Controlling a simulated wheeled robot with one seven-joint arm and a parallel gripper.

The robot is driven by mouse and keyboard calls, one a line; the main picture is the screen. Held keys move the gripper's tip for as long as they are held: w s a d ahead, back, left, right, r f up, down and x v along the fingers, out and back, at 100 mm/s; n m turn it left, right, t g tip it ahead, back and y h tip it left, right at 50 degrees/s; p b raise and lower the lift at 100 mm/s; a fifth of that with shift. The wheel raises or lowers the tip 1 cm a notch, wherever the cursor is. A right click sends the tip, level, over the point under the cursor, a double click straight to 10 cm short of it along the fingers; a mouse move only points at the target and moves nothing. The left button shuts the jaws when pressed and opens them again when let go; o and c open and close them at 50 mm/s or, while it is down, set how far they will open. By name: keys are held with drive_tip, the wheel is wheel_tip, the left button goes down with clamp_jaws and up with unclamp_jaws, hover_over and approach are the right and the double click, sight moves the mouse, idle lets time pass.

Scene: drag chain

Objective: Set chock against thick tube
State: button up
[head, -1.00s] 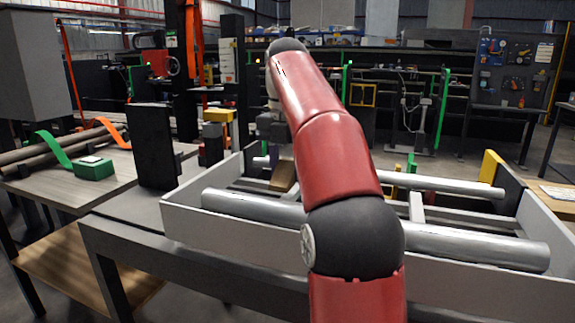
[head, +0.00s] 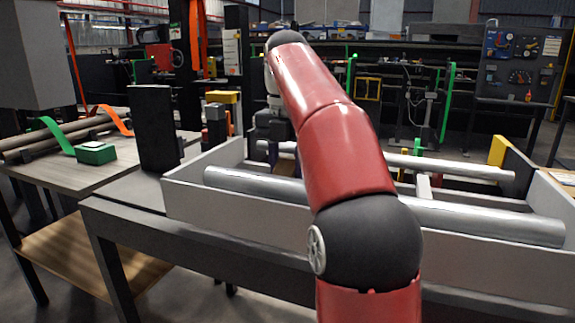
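The thick tube (head: 480,222) is a silver-grey pipe lying along the front of the pale tray, with its middle hidden behind my red arm. A small brown wooden piece, apparently the chock (head: 291,191), shows just behind the thick tube, left of my arm. Most of it is hidden by the tube and arm. My gripper (head: 273,137) is over the left part of the tray, behind the thick tube and close to the brown piece. Its fingers are too dark and covered to show whether they are open or grip the piece.
The tray's front wall (head: 235,215) stands between me and the tubes. A thinner tube (head: 450,167) lies at the back. A black upright plate (head: 155,128) stands left of the tray. A green box (head: 96,153) sits on the left table.

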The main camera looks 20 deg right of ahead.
drive_tip(key=o, duration=1)
drive_tip(key=shift+o, duration=0.2)
wheel_tip(320, 180, up, 8)
drive_tip(key=p, duration=0.6)
drive_tip(key=shift+f, duration=0.25)
